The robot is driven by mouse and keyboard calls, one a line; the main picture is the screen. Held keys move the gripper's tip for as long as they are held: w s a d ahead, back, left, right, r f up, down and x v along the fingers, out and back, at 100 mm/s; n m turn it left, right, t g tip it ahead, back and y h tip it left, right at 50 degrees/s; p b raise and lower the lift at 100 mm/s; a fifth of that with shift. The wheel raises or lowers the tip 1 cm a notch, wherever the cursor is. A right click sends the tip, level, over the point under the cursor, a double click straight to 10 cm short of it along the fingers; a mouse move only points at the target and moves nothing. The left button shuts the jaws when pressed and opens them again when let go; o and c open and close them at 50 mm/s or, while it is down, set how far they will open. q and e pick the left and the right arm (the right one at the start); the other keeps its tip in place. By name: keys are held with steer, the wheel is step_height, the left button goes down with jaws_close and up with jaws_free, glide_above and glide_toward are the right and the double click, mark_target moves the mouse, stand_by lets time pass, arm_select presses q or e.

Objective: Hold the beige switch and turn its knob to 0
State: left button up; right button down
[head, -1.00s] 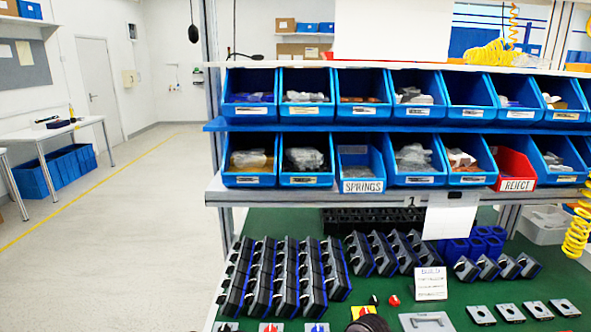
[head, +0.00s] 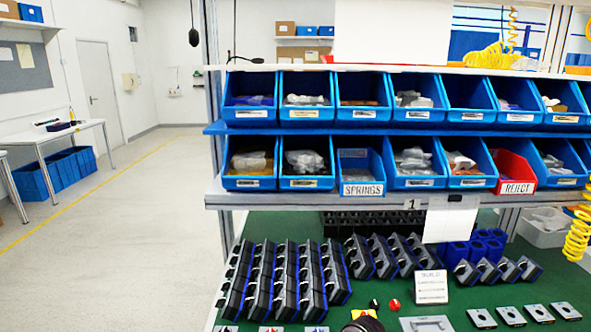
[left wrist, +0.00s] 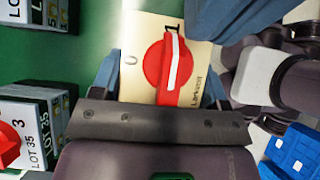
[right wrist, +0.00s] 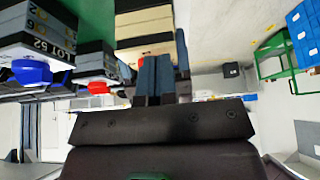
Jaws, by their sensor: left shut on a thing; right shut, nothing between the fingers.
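The beige switch (left wrist: 146,50) shows in the left wrist view, with a red knob (left wrist: 155,68) carrying a white bar. The bar lies nearest the 1 mark; the 0 mark is to its left. My left gripper (left wrist: 158,75) is shut on the switch body, one blue finger on each side. My right gripper (right wrist: 158,78) is shut and empty, its fingertips close to the switch, which also shows in the right wrist view (right wrist: 144,22). Part of the red knob shows beside those fingertips; I cannot tell whether they touch it. The head view shows neither gripper's fingers.
Other switches with blue or red knobs stand close by in the wrist views, such as a blue-knobbed one (right wrist: 40,45). Rows of switches (head: 275,280) stand on the green bench (head: 385,290). Blue bins (head: 305,165) and a red REJECT bin (head: 513,168) sit above.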

arm_select(q)
steer(key=shift+s+f, duration=0.1)
steer(key=shift+s, duration=0.05)
arm_select(e)
steer(key=shift+w+d, duration=0.1)
steer(key=shift+w, duration=0.5)
stand_by(0.4)
arm_select(q)
steer(key=shift+s+d, duration=0.2)
steer(key=shift+s, duration=0.05)
arm_select(e)
steer(key=shift+w+d, duration=0.1)
steer(key=shift+w, duration=0.8)
steer(key=shift+r, duration=0.1)
steer(key=shift+d, duration=0.15)
arm_select(q)
steer(key=shift+f, duration=0.1)
steer(key=shift+w+a, duration=0.25)
steer(key=shift+w, duration=0.05)
arm_select(e)
steer(key=r, duration=0.6)
steer(key=shift+s, duration=0.2)
